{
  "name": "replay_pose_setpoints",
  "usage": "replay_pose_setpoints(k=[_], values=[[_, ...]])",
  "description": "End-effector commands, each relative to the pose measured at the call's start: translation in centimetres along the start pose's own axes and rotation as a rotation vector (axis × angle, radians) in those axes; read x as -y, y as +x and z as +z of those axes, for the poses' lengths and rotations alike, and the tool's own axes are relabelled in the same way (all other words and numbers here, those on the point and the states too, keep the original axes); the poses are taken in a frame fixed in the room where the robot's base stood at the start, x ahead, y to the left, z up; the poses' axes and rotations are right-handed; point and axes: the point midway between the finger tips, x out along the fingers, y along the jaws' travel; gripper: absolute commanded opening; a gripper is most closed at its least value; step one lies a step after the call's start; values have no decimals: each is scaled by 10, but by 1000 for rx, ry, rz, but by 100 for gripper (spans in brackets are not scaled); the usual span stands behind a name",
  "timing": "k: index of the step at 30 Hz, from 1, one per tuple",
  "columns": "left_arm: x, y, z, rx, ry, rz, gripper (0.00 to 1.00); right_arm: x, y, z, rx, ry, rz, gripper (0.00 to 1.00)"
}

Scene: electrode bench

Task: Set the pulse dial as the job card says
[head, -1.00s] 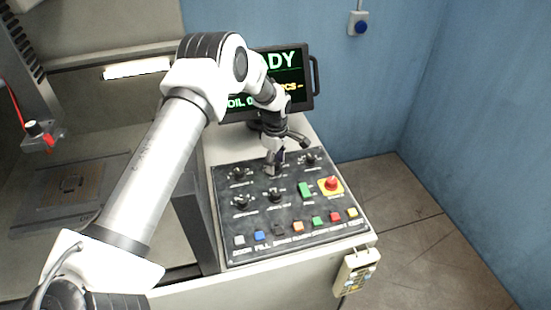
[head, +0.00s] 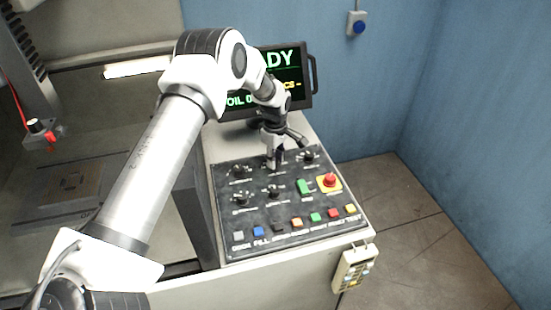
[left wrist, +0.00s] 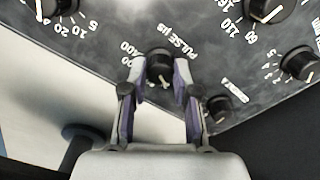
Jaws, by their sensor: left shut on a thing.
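The pulse dial (left wrist: 159,64) is a black knob with a white pointer line, labelled "PULSE µs" on the dark control panel (head: 290,225). In the left wrist view my left gripper (left wrist: 160,75) has its two purple-padded fingers on either side of this knob, shut on it. In the head view the left gripper (head: 275,160) points down at the middle knob of the panel's back row and hides most of it. Part of the dial's number scale is covered by the fingers. No job card can be made out. My right gripper is not in view.
Other black knobs surround the dial, such as one at the panel's front left (head: 241,198). A red emergency button (head: 329,180), a green switch (head: 304,187) and a row of coloured buttons are nearby. A monitor (head: 285,75) stands behind; a pendant (head: 354,268) hangs in front.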

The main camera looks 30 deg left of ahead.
Motion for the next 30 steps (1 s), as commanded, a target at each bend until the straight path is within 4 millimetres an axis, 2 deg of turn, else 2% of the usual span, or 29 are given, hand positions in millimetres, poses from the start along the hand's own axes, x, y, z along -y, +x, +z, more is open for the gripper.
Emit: replay_pose_setpoints(k=[1, 30], values=[[4, 7, 1, 3, 32, -13, 0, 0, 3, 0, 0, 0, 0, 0], [5, 8, 1, 10, 936, -12, 0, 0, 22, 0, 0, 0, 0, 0]])
